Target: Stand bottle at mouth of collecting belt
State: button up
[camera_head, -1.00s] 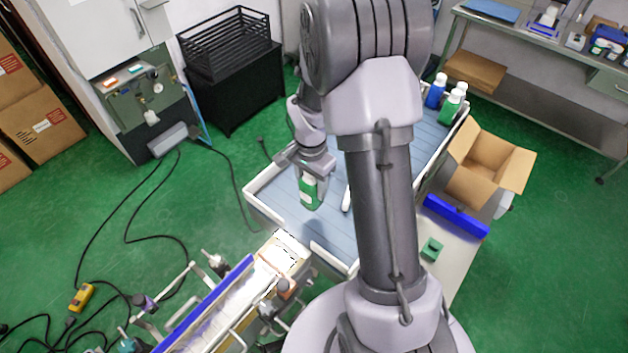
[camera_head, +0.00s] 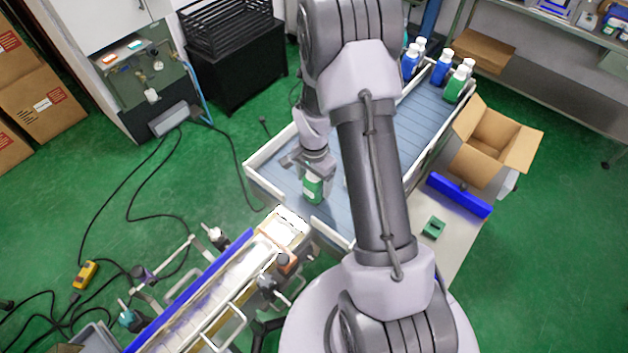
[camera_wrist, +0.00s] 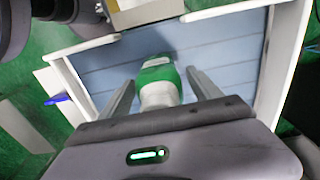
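The green bottle (camera_head: 313,188) with a white cap stands upright at the near end of the wide blue-slatted collecting belt (camera_head: 339,208), close to the applicator's outlet. My gripper (camera_head: 314,168) is around its upper part from above. In the wrist view, the bottle (camera_wrist: 158,80) lies between the two fingers (camera_wrist: 160,84), with a narrow strip of belt showing on each side. The fingers look open and apart from it. Contact between the bottle's base and the belt is hidden.
Blue and green bottles (camera_head: 454,86) stand at the belt's far end. The applicator track (camera_head: 205,305) with rails and knobs lies lower left. White side walls (camera_head: 266,182) edge the belt. An open carton (camera_head: 485,150) and a blue bar (camera_head: 458,195) are on the right.

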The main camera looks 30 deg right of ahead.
jog(key=shift+r, duration=0.1)
jog(key=r+p, duration=0.1)
jog(key=r, duration=0.8)
jog(key=r+p, duration=0.1)
jog(key=r, duration=0.4)
jog(key=shift+a+r+p, duration=0.15)
jog(key=shift+a+p, duration=0.15)
jog(key=shift+p, duration=0.05)
jog(key=s+a+r+n+t, duration=0.25)
jog(key=a+r, duration=0.35)
jog(key=r, duration=0.5)
jog(key=s+a+r+n+t+y, duration=0.2)
jog(key=s+a+r+n, duration=0.5)
jog(key=s, duration=0.7)
notch_tip(320, 180, up, 3)
jog(key=a+t, duration=0.1)
jog(key=a, duration=0.1)
jog(key=shift+s+a+r, duration=0.15)
jog(key=shift+s+a, duration=0.2)
jog(key=shift+s, duration=0.05)
